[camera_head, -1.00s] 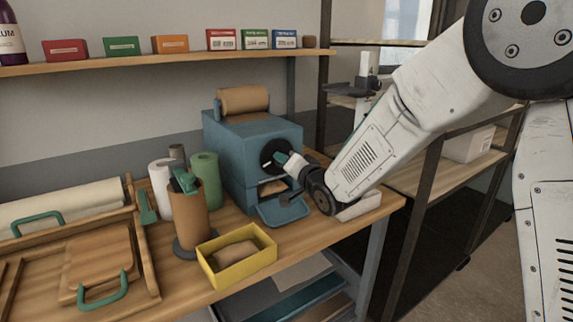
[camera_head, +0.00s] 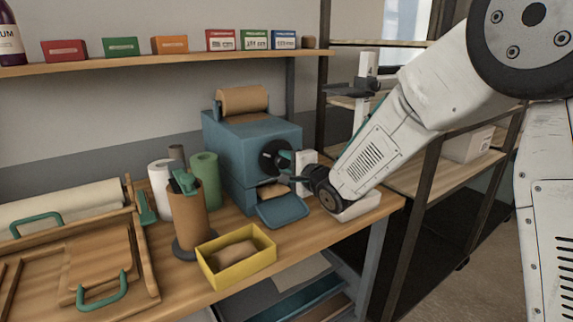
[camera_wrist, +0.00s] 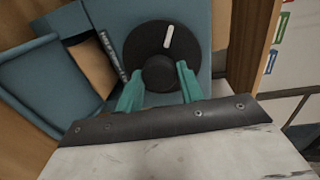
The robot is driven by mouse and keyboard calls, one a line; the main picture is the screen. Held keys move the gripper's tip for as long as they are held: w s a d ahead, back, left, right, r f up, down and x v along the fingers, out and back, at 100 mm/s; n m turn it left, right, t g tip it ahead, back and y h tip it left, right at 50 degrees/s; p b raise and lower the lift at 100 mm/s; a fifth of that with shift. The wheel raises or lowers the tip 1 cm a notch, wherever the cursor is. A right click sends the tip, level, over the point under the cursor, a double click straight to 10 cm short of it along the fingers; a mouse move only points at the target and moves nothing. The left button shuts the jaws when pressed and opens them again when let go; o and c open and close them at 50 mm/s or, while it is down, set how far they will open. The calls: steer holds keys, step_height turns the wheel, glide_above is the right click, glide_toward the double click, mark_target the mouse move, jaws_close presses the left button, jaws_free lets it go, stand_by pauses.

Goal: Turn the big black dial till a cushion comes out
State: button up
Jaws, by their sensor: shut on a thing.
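The big black dial (camera_wrist: 150,48) is on the front of the blue machine (camera_head: 228,150), with a white mark on its face. In the wrist view the mark points toward the top, slightly right. My gripper (camera_wrist: 160,78) has its green fingers shut on the dial's round central knob (camera_wrist: 159,74). In the head view the dial (camera_head: 273,158) is partly hidden by my gripper. A brown paper roll (camera_head: 242,100) sits on top of the machine. Brown paper shows in the outlet (camera_head: 272,191) above the blue tray (camera_head: 284,210).
A yellow box (camera_head: 226,275) holding a brown cushion-like piece (camera_head: 236,252) stands in front of the machine. A brown cylinder (camera_head: 187,216) and upright rolls (camera_head: 204,178) stand to its left. A shelf (camera_head: 160,61) with small boxes runs above.

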steer(key=shift+f, duration=0.1)
stand_by(0.3)
steer(key=o, duration=1)
steer(key=shift+d, duration=0.1)
steer(key=v, duration=0.7)
steer(key=shift+s+d, duration=0.2)
steer(key=shift+s, duration=0.1)
